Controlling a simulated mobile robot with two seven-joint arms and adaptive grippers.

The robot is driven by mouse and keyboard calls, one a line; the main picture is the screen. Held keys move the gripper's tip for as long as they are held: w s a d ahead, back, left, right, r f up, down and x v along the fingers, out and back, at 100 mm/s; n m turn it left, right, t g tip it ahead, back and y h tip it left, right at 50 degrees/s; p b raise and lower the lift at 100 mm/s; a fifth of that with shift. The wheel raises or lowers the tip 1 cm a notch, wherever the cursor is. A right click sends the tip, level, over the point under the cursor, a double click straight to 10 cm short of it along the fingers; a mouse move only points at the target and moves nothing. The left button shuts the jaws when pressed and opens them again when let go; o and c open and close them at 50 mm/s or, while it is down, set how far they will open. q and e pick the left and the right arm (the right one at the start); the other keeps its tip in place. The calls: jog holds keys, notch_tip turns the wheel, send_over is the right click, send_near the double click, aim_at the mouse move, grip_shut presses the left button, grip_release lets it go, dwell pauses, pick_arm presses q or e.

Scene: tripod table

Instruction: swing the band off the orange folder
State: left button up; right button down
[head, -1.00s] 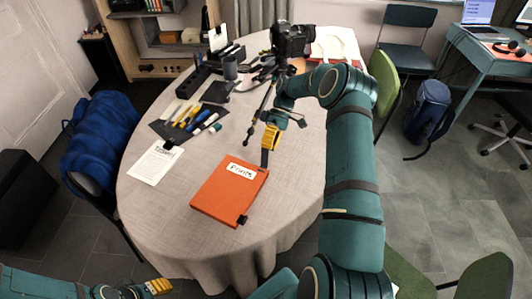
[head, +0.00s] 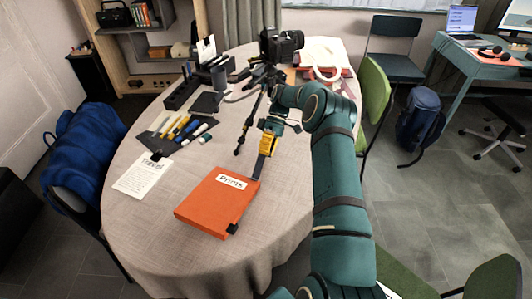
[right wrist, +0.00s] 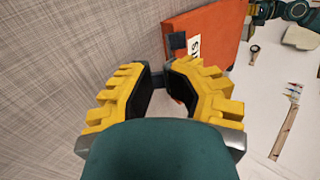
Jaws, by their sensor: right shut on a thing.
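The orange folder (head: 210,208) lies flat on the table, its white label reading "Prints". It also shows in the right wrist view (right wrist: 215,30). A dark grey band (head: 259,167) runs from the folder's upper right corner up to my right gripper (head: 267,148). My right gripper is shut on the band, just beyond that corner. In the right wrist view its yellow fingers (right wrist: 166,78) have a dark piece between their tips, and the band's far part is hard to make out. My left gripper is out of view.
A black clip (head: 232,228) sits at the folder's lower right corner. A camera (head: 281,45) on a small tripod stands behind my gripper. Pens on a dark mat (head: 160,122) and a paper sheet (head: 142,175) lie to the left. The tabletop below the sheet is clear.

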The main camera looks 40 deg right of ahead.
jog(key=shift+a+f, duration=0.1)
jog(key=shift+f, duration=0.05)
jog(key=c, duration=1.1)
grip_release()
jog(key=shift+c, duration=0.2)
notch_tip(320, 180, up, 10)
